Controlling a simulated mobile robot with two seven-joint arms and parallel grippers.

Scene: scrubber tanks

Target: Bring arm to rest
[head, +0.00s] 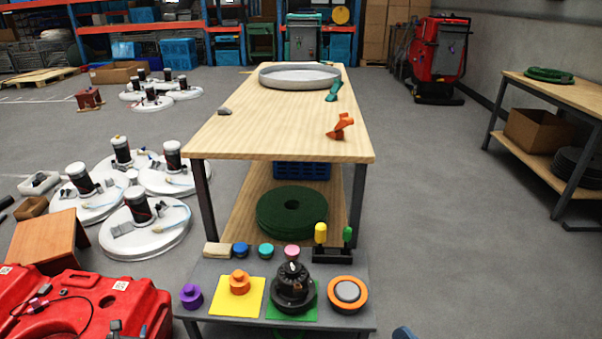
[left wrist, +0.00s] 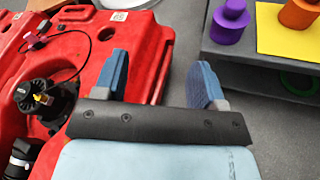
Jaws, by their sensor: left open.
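My left gripper (left wrist: 162,78) shows in the left wrist view with its two blue fingers spread wide apart and nothing between them. It is above the red tank (left wrist: 125,50) and the strip of grey floor beside the grey bench (left wrist: 250,60). No contact of the fingers with either is visible. In the head view I cannot clearly make out the left gripper. A small blue piece (head: 403,333) pokes in at the bottom edge there, too little to tell what it is.
The low grey bench (head: 225,258) carries a purple knob (head: 191,297), an orange knob on a yellow square (head: 223,300), a black motor (head: 293,288) and an orange-ringed button (head: 348,293). A long wooden table (head: 270,125) stands behind.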

